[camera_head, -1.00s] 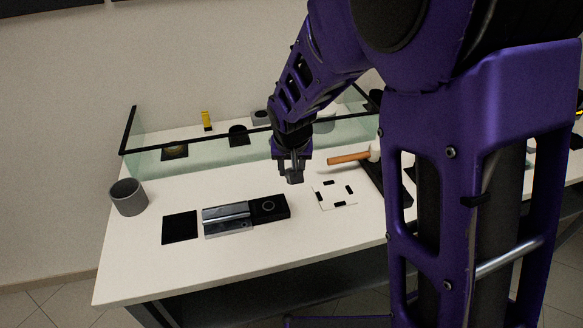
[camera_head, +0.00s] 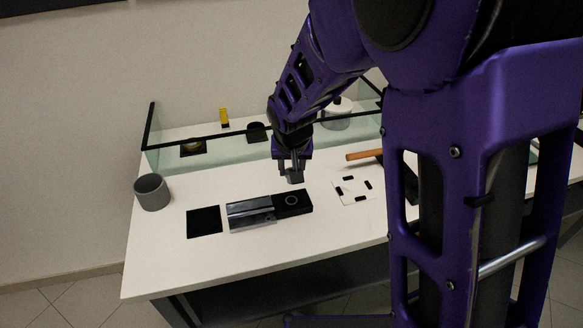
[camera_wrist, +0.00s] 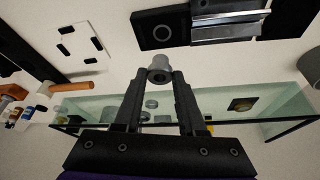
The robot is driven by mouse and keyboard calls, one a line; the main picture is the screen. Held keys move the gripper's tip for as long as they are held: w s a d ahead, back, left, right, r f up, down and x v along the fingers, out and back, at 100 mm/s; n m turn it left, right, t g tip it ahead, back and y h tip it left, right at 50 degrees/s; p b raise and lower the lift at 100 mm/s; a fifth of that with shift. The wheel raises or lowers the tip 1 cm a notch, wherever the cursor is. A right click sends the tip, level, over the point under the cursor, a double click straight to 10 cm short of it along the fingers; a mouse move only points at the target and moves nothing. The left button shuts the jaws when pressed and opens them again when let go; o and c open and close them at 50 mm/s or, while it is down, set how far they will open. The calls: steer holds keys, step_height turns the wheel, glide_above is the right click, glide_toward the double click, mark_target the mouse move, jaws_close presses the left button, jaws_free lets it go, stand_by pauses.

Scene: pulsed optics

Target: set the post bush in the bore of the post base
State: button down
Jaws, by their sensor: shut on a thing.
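My gripper (camera_head: 292,168) is shut on the grey post bush (camera_wrist: 159,67), a short hollow cylinder with a wider collar; it also shows in the head view (camera_head: 294,177). The bush is held at the fingertips, apart from the block. The post base (camera_head: 293,204) is a black block on the white table, with a light ring around its bore on top. In the head view the bush appears just behind the bore. In the wrist view the post base (camera_wrist: 150,38) lies beyond the bush, and the ring is clear of it.
A shiny metal rail block (camera_head: 251,214) adjoins the base on its left, then a black square mat (camera_head: 204,221) and a grey cup (camera_head: 152,192). A white plate with black marks (camera_head: 353,190) lies right. A glass barrier (camera_head: 226,152) stands behind. A wooden-handled mallet (camera_head: 363,155) lies right.

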steer(key=shift+f, duration=0.15)
steer(key=b, duration=0.5)
glide_above(291, 200)
steer(key=s, duration=0.1)
steer(key=shift+s+f, duration=0.1)
steer(key=shift+f, duration=2.55)
steer(key=shift+f+b, duration=0.8)
steer(key=shift+s+f+b, duration=0.1)
steer(key=shift+f+b, duration=0.6)
steer(key=shift+f, duration=0.1)
steer(key=shift+c, duration=2)
jaws_free()
steer(key=shift+r, duration=0.1)
steer(key=shift+r, duration=0.1)
